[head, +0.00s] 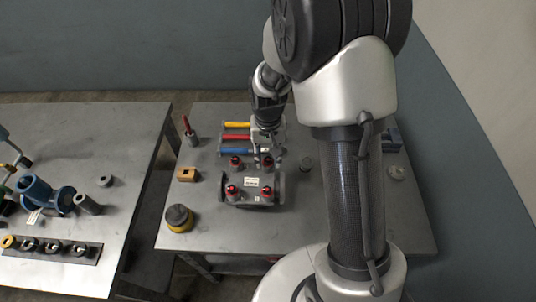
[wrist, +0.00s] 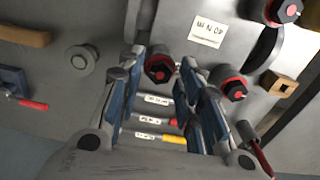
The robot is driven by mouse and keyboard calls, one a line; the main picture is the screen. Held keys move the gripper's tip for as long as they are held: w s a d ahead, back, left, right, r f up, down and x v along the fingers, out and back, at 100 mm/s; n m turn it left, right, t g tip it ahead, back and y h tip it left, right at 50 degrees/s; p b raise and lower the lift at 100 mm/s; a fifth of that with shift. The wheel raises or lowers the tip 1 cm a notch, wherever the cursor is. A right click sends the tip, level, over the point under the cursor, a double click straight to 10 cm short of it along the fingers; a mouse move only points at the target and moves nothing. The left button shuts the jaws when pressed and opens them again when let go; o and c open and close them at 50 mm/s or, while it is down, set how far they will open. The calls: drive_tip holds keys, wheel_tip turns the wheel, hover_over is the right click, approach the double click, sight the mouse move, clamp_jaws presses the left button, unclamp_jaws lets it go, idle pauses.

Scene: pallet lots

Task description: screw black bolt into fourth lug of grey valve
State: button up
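The grey valve (head: 281,188) lies on the right-hand table. Several red-collared black bolt heads stand on it, such as one at front left (head: 231,189) and one at front right (head: 270,195). My gripper (head: 268,157) points down over the valve's back right corner. In the wrist view, my gripper's (wrist: 163,60) two fingers are apart, with a red-collared black bolt (wrist: 158,68) showing between their tips. I see no clear contact with it. Another bolt (wrist: 233,88) stands to the right, near the valve's white label (wrist: 208,32). How deep each bolt sits is unclear.
Yellow (head: 237,125), red and blue handles lie behind the valve. The left table (head: 110,135) holds a blue fitting (head: 35,188). The front right tabletop is clear.

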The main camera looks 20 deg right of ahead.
drive_tip(key=n, duration=1.1)
drive_tip(key=shift+c, duration=0.2)
clamp_jaws()
